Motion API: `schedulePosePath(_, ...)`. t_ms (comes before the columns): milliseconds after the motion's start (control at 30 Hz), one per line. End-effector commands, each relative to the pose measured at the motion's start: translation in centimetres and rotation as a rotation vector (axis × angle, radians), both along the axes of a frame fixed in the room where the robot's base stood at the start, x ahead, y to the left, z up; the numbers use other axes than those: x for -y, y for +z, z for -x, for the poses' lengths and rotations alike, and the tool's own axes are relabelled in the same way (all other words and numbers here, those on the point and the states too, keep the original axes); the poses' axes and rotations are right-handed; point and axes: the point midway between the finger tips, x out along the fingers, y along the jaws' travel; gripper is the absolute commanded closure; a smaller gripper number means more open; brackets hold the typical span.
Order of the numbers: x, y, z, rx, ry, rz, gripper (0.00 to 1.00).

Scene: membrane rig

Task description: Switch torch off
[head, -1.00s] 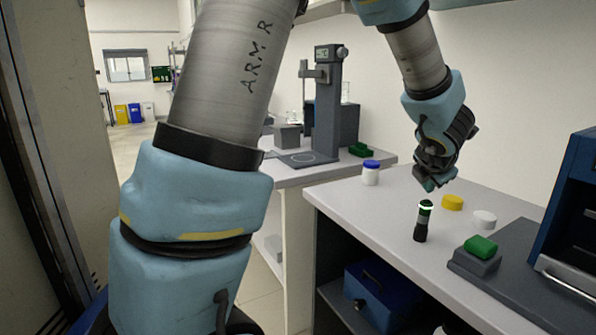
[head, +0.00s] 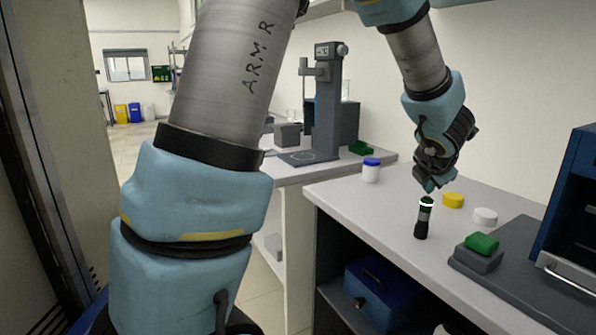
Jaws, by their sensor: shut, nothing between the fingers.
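The torch (head: 422,218) stands upright on the bench near its front edge. It has a dark body with a grey band, a green top and a bright whitish-green ring glowing just below the top. My gripper (head: 429,187) points down directly above the torch, shut and empty. Its tip looks very close to the torch's top; I cannot tell whether it touches.
On the bench (head: 340,195) are a yellow cap (head: 453,200), a white cap (head: 485,216), a white jar with blue lid (head: 371,170) and a green block on a grey base (head: 480,250). A blue machine (head: 572,220) stands at right. A grey test stand (head: 327,105) is behind.

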Motion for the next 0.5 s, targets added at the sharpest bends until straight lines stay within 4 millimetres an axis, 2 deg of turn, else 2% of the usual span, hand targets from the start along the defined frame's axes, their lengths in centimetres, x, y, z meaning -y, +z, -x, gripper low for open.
schedulePosePath(500,0.0,-0.68,0.01,0.0,0.0,0.0,1.0)
